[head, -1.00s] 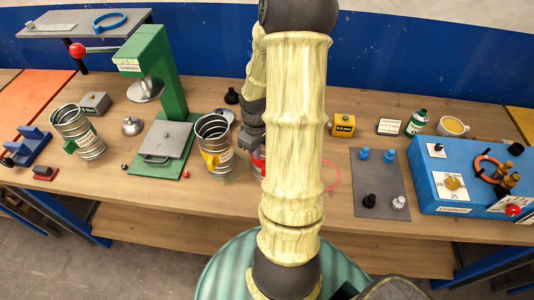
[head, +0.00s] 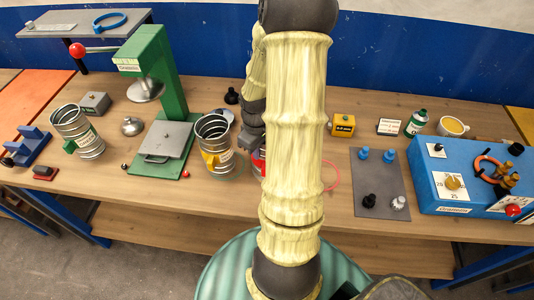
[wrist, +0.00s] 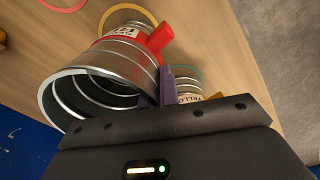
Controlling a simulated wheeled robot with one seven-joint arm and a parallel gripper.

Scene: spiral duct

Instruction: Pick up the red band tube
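The red band tube (wrist: 95,83) is a ridged silvery metal duct with a red band and a tab. In the wrist view its open mouth faces left and towards the camera. My gripper (wrist: 159,88) is at its rim, with two purple fingers close together, one at the inner side of the wall and one outside. It looks shut on the wall, though the contact is partly hidden. In the head view my arm covers most of the tube; a red sliver (head: 258,162) shows beside my dark gripper (head: 250,139).
The yellow band tube (head: 214,140) stands close left of the red one; it also shows in the wrist view (wrist: 190,92). A green press (head: 160,100) and green-tabbed tube (head: 78,132) stand further left. A grey mat with pegs (head: 382,185) and blue box (head: 470,190) are right.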

